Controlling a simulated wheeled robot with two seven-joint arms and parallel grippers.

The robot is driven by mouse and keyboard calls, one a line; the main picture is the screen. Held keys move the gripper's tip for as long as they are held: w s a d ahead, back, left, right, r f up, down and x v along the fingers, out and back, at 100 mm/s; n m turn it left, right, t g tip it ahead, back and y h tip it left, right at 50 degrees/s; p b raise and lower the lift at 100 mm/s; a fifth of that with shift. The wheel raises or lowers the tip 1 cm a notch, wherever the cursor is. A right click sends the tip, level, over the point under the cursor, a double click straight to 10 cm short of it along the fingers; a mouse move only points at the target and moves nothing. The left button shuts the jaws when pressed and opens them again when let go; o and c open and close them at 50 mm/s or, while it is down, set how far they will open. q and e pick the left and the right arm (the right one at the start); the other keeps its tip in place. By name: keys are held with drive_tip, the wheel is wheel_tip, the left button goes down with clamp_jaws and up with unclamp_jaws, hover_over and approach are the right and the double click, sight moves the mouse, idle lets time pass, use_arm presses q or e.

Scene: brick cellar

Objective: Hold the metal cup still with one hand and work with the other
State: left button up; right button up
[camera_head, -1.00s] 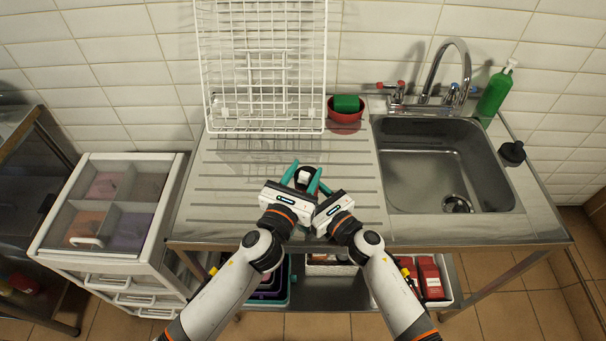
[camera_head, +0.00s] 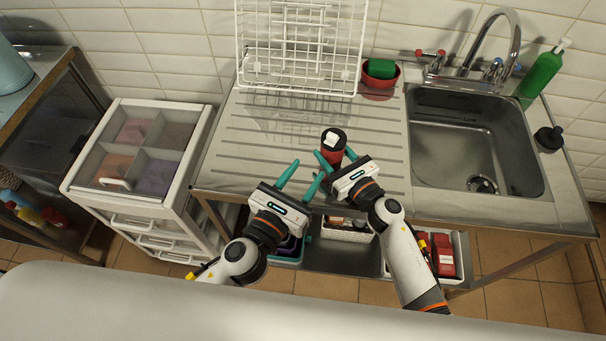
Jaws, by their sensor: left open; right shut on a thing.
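The cup (camera_head: 331,158) stands on the ribbed metal drainboard, near its front. It has a dark rim and a reddish side, with a small white thing at its top that I cannot make out. My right gripper (camera_head: 335,154) is shut on the cup from the front right, one teal finger on each side. My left gripper (camera_head: 307,171) is open and empty, just left of and nearer than the cup, its teal fingers spread. The cup's lower part is partly hidden by the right gripper's fingers.
A white wire rack (camera_head: 300,45) stands behind on the drainboard (camera_head: 235,145). A red bowl (camera_head: 381,80) with a green sponge (camera_head: 382,68) sits beside it. The sink (camera_head: 475,140) lies right, with a green bottle (camera_head: 541,75). A white drawer unit (camera_head: 190,190) stands left. The drainboard's left is clear.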

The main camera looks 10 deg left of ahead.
drive_tip(key=o, duration=1.1)
drive_tip(key=v, duration=1.2)
drive_tip(key=shift+d, duration=0.1)
